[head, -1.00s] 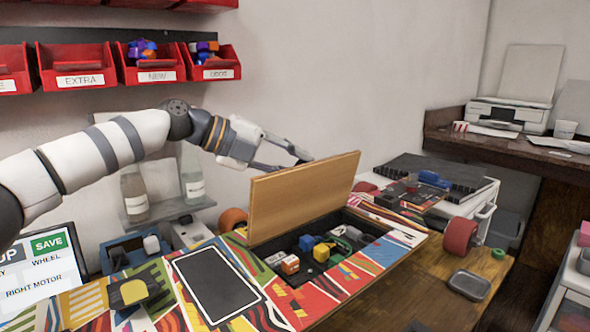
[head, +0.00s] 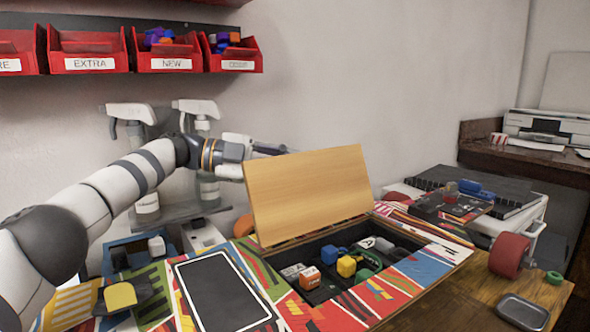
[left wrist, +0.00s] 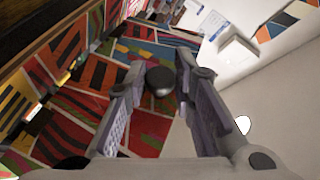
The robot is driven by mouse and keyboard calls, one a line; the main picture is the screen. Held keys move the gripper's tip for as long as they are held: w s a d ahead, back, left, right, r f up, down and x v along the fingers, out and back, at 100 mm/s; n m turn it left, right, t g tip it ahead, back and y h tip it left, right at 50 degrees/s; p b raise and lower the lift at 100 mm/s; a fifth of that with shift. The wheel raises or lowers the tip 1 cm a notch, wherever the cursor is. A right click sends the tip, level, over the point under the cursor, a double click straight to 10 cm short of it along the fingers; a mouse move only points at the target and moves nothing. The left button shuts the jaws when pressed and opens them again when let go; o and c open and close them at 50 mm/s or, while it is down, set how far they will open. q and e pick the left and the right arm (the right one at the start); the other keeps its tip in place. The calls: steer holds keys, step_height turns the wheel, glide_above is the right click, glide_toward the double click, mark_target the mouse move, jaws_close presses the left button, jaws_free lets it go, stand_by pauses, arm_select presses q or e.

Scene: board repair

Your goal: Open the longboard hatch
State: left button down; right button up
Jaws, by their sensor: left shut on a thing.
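The longboard (head: 465,255), with its bright patterned deck, lies on the wooden bench. Its hatch lid (head: 305,195) stands raised at the far edge of the opening, plain wood underside towards me. The open compartment (head: 318,290) shows several small coloured parts. My left gripper (head: 272,150) is behind the lid near its top edge, its fingertips mostly hidden in the head view. In the left wrist view its fingers (left wrist: 158,85) are closed around a dark round knob (left wrist: 160,78), with a patterned surface behind. My right gripper is not in view.
Spray bottles (head: 203,125) stand behind my left arm. Red bins (head: 165,52) hang on the wall above. A dark tray (head: 522,312) and a red wheel (head: 509,254) are at the right. A black case (head: 480,188) lies behind the board.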

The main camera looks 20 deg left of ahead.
arm_select(q)
steer(key=shift+f, duration=0.1)
stand_by(0.3)
steer(key=c, duration=1.4)
jaws_free()
